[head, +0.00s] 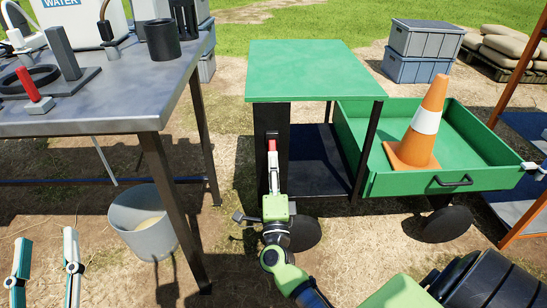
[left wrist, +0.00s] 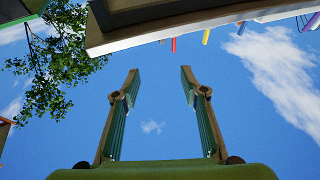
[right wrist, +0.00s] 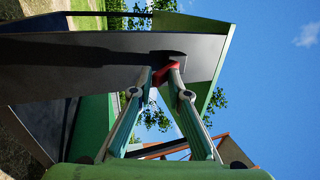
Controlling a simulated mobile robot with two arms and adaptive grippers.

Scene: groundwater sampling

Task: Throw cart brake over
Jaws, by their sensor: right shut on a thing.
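The green cart (head: 300,75) stands in the middle of the head view. Its brake lever has a red grip (head: 271,147) on the dark upright panel (head: 279,120) below the green top. My right gripper (head: 273,165) is shut on the red grip from the front. In the right wrist view the red grip (right wrist: 167,76) shows between the fingertips, below the cart's top. The brake's lower parts are hidden. My left gripper (head: 46,240) is open and empty at the bottom left, away from the cart. The left wrist view shows only sky between its fingers (left wrist: 157,78).
A grey metal table (head: 120,100) with a red-handled fixture (head: 30,88) and a black cup (head: 161,40) stands at left. A grey bucket (head: 145,222) is beneath it. An orange cone (head: 424,125) stands in the cart bed (head: 480,130). A shelf rack (head: 525,210) is at right.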

